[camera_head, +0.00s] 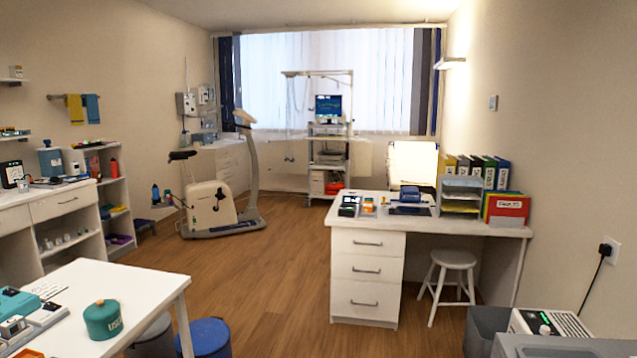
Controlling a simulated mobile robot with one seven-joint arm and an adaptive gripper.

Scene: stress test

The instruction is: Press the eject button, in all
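No eject button can be made out for certain from here. A white device (548,322) with a vented top and a small green spot stands at the lower right. Small devices (14,328) lie at the left end of the near white table, cut off by the picture edge. A dark device (349,206) and a grey-and-orange one (368,206) sit on the white desk, too small to show their buttons. My gripper is not in view.
The wooden floor (265,270) is open between the near white table (145,277) and the white desk (345,223). Blue (207,338) and grey stools stand beside the near table. A white stool (452,258), an exercise bike (212,205) and a wheeled cart (329,130) stand farther back.

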